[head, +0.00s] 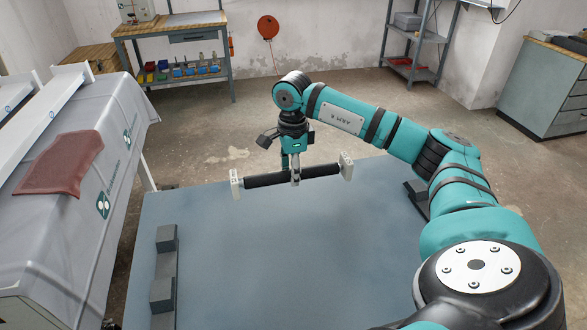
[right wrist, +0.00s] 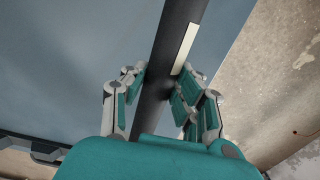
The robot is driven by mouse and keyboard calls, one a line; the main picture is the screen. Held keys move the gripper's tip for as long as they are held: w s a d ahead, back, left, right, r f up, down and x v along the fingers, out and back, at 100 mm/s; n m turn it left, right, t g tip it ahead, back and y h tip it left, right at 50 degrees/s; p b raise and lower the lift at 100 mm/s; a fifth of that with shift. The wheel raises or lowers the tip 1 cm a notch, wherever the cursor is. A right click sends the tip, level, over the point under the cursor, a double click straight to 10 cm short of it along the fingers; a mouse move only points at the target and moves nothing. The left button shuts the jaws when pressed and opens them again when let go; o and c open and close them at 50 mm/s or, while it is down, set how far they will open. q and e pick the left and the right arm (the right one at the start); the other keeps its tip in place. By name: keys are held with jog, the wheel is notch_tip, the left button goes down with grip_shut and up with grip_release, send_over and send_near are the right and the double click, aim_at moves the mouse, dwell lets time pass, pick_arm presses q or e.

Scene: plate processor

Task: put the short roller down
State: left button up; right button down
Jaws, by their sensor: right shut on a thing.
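The short roller (head: 325,171) is a black bar with white end pieces. It lies crosswise over the far edge of the blue-grey table (head: 270,270), seemingly above it; its exact height is hard to tell. My right gripper (head: 295,176) points down and is shut around the roller's middle. In the right wrist view the black roller (right wrist: 168,55), with a pale strip on it, runs between the fingers of my right gripper (right wrist: 160,85). My left gripper is not in view.
Dark grey support blocks (head: 165,238) stand on the table's left side, and another (head: 417,190) is at the right, partly behind my arm. The table's middle is bare. A grey covered machine (head: 60,235) with a red cloth (head: 62,163) stands at left.

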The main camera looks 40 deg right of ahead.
aim_at(294, 191)
jog(key=shift+w+d, duration=0.25)
jog(key=shift+d, duration=0.1)
jog(key=shift+w+d+f, duration=0.1)
jog(key=shift+d, duration=0.05)
notch_tip(294, 191, down, 3)
jog(key=b, duration=0.3)
jog(key=shift+f, duration=0.3)
jog(key=shift+r, duration=0.15)
jog(key=c, duration=1)
grip_release()
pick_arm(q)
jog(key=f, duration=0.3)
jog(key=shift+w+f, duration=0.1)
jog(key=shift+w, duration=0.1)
